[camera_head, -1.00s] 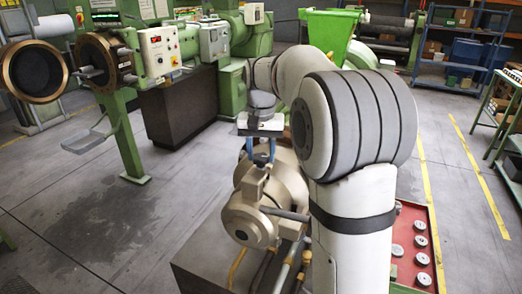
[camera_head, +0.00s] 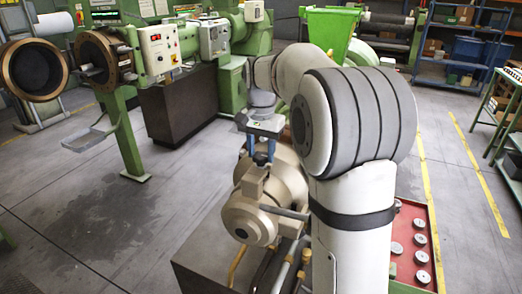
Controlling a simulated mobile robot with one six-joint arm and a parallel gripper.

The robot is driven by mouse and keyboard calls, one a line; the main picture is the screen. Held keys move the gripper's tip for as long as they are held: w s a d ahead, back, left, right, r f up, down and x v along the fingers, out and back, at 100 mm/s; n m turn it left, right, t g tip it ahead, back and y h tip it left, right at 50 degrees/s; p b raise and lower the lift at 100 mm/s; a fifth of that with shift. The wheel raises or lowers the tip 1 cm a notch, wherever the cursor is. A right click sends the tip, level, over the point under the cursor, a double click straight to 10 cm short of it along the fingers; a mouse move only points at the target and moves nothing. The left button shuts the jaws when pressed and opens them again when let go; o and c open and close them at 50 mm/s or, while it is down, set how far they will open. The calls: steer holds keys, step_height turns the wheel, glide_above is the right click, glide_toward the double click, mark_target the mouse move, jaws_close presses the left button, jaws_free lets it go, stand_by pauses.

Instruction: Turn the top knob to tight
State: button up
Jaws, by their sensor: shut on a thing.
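A tan, pump-like machine (camera_head: 250,212) with a rounded body stands on a dark block in the lower middle of the view. My gripper (camera_head: 261,152) points down at its top, with two blue fingers. The fingers are shut on the top knob (camera_head: 261,158), a small dark piece that shows only in part between them. The fingers hide most of the knob, and no tight mark on it can be read. My white and grey arm covers the machine's right side.
A red tray (camera_head: 433,236) with several round metal pieces lies to the right of my arm. Green extruders with a control box (camera_head: 159,50) stand at the back left. A blue shelf (camera_head: 468,50) stands at the back right.

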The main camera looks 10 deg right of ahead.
mark_target(261, 155)
steer(key=o, duration=1)
steer(key=shift+r, duration=0.1)
step_height(261, 155, up, 8)
steer(key=shift+f+b, duration=0.15)
steer(key=shift+b, duration=0.25)
